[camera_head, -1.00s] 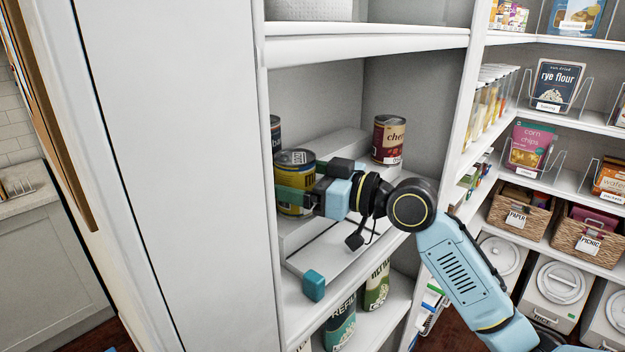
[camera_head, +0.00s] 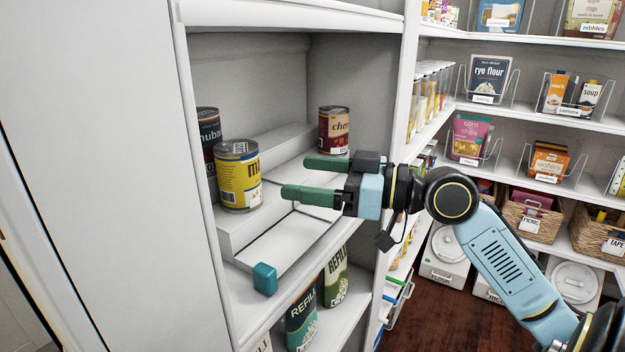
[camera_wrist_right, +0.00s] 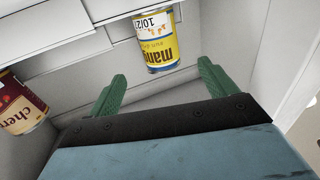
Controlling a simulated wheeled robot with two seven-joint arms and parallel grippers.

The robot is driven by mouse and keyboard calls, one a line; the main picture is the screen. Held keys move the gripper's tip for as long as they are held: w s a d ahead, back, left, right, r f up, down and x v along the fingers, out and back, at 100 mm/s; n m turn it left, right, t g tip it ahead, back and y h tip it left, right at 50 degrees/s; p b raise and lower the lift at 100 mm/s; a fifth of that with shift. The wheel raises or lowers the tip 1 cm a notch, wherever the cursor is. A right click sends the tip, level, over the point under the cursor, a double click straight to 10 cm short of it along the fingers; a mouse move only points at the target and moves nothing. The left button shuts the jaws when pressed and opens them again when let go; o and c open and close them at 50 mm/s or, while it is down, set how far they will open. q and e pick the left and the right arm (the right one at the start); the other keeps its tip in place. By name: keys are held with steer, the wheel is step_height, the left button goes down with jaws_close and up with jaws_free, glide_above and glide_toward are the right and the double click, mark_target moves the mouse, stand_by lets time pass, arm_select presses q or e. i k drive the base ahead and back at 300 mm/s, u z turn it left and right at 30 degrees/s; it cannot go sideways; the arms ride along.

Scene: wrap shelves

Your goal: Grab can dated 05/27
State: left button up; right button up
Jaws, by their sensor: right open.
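A yellow mango can (camera_head: 239,180) stands upright on the white stepped riser (camera_head: 262,228). In the right wrist view the mango can (camera_wrist_right: 158,45) shows a date beginning "10/2", its end cut off or unclear. A dark red cherry can (camera_head: 333,128) stands farther back on the right; the wrist view shows it (camera_wrist_right: 20,105) at the left edge, no date readable. A dark can reading "huba" (camera_head: 209,132) is partly hidden behind the mango can, its date not visible. My right gripper (camera_head: 296,177) is open and empty, right of the mango can and apart from it. My left gripper is out of view.
A teal cube (camera_head: 264,278) sits at the shelf's front edge. The cabinet's left panel (camera_head: 95,110) and the right divider (camera_head: 393,120) bound the opening. Baskets and packets fill the shelves at right.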

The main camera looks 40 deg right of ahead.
mark_target(333, 120)
steer(key=z, duration=1.35)
